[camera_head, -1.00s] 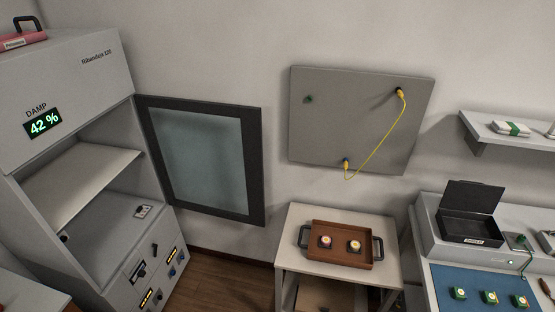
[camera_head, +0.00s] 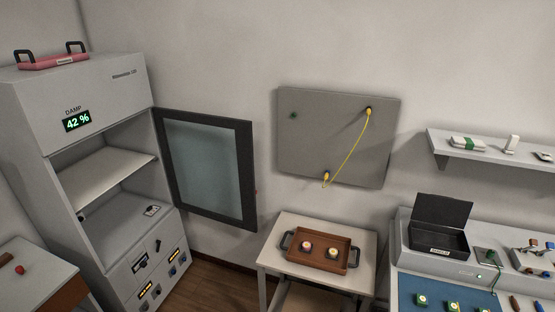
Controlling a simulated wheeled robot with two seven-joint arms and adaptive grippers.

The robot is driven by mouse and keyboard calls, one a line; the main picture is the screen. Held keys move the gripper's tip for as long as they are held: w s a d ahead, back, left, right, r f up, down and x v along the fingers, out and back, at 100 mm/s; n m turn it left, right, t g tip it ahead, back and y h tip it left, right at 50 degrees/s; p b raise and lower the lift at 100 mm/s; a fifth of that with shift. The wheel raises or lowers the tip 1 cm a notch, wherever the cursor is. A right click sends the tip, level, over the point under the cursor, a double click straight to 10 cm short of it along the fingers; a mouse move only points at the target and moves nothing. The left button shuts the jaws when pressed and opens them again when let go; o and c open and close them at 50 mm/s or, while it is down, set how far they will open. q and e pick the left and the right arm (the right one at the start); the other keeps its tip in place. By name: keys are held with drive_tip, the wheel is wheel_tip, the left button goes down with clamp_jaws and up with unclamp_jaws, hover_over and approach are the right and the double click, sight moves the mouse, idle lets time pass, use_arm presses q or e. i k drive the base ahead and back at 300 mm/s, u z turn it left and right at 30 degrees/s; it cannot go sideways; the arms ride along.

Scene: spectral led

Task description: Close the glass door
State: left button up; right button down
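The glass door (camera_head: 205,165) has a dark frame around a pale grey-blue pane. It is hinged on the right side of the grey cabinet (camera_head: 105,100) and stands wide open, swung out to the right. The cabinet's opening shows a shelf (camera_head: 103,180) and an inner floor (camera_head: 120,225). A display on its front reads DAMP 42 %. A small red spot (camera_head: 256,191) shows at the door's right edge. Neither of my grippers is in view.
Right of the door, a small table (camera_head: 280,226) bears a brown tray (camera_head: 318,265) with two round items. A grey wall panel (camera_head: 330,100) with a yellow cable hangs above. A bench (camera_head: 402,245) with a black box stands right. Another table (camera_head: 25,255) is at lower left.

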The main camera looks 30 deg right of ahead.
sight(243, 128)
drive_tip(key=z, duration=0.55)
drive_tip(key=i, duration=1.3)
drive_tip(key=u, duration=0.4)
